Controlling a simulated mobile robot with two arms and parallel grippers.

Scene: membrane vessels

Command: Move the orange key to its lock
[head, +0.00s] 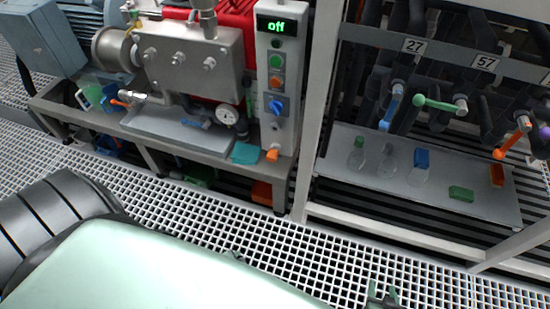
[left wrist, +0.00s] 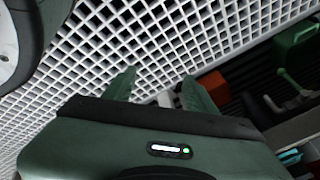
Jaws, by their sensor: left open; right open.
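A small orange piece (head: 272,155), possibly the orange key, is at the right end of the grey bench, at the foot of the control box (head: 277,90). I cannot make out its shape or identify its lock. My right gripper (head: 383,291) shows at the bottom edge of the head view, open and empty above the grating. My left gripper (left wrist: 160,92) is open and empty in the left wrist view, its two green fingers apart over the white grating.
A grey shelf (head: 335,165) under the valves holds bottles, a green block (head: 461,194) and an orange block (head: 497,175). A white post (head: 318,110) divides bench and shelf. A teal block (head: 245,153) lies beside the small orange piece. Bare grating lies in front.

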